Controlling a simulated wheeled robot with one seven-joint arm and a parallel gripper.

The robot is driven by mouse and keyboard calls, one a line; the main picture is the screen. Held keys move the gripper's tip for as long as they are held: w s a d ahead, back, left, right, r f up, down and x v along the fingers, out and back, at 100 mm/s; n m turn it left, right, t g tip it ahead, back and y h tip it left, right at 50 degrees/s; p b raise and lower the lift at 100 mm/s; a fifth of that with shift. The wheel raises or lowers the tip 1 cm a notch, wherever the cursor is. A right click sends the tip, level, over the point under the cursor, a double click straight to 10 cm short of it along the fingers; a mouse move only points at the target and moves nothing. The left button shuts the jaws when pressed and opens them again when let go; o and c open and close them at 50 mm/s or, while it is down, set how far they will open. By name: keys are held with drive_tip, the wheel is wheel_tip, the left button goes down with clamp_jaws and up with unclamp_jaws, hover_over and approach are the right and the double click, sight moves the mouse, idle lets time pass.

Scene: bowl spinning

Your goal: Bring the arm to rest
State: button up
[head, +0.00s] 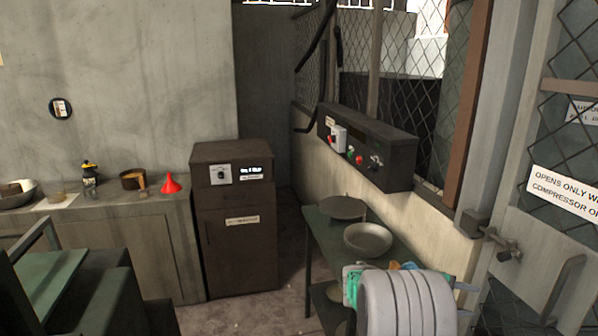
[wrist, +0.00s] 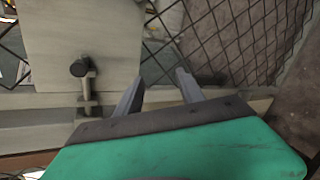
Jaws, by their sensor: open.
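My gripper (wrist: 160,84) shows in the wrist view with its two grey fingers spread apart and nothing between them. Behind the fingers are a pale door panel, a metal rail and wire mesh. In the head view my arm's grey ribbed part (head: 405,306) is at the bottom right, in front of the green table.
A metal bowl (head: 368,240) and a round plate (head: 342,207) sit on the green table (head: 326,240). A black control box (head: 366,148) is on the wall above. A brown cabinet (head: 237,235) stands left. A door latch (wrist: 83,70) is close to my left finger.

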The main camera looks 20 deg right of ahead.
drive_tip(key=s+a+f+m+y, duration=0.1)
drive_tip(key=a+f+m+y, duration=0.25)
drive_tip(key=f, duration=0.35)
drive_tip(key=s+a+f+m+y, duration=0.2)
drive_tip(key=a+f, duration=0.3)
drive_tip(key=f, duration=0.1)
drive_tip(key=s+a+f+m+y, duration=0.1)
drive_tip(key=s+a+m+y, duration=0.1)
drive_tip(key=a, duration=0.5)
drive_tip(key=s+a+f+m+y, duration=0.1)
drive_tip(key=a+f+y, duration=0.15)
drive_tip(key=a, duration=0.45)
drive_tip(key=s+a+r+n+y, duration=0.1)
drive_tip(key=s+a+r+y, duration=0.15)
drive_tip(key=a, duration=0.45)
drive_tip(key=s+a+r+n+y, duration=0.1)
drive_tip(key=a+r, duration=0.3)
drive_tip(key=a, duration=0.3)
drive_tip(key=w+a+r+n+t, duration=0.3)
drive_tip(key=a+r+t, duration=0.2)
drive_tip(key=r, duration=0.5)
drive_tip(key=a, duration=0.2)
drive_tip(key=shift+a+r, duration=0.3)
drive_tip(key=shift+a, duration=0.05)
drive_tip(key=shift+n, duration=0.25)
drive_tip(key=shift+c, duration=0.2)
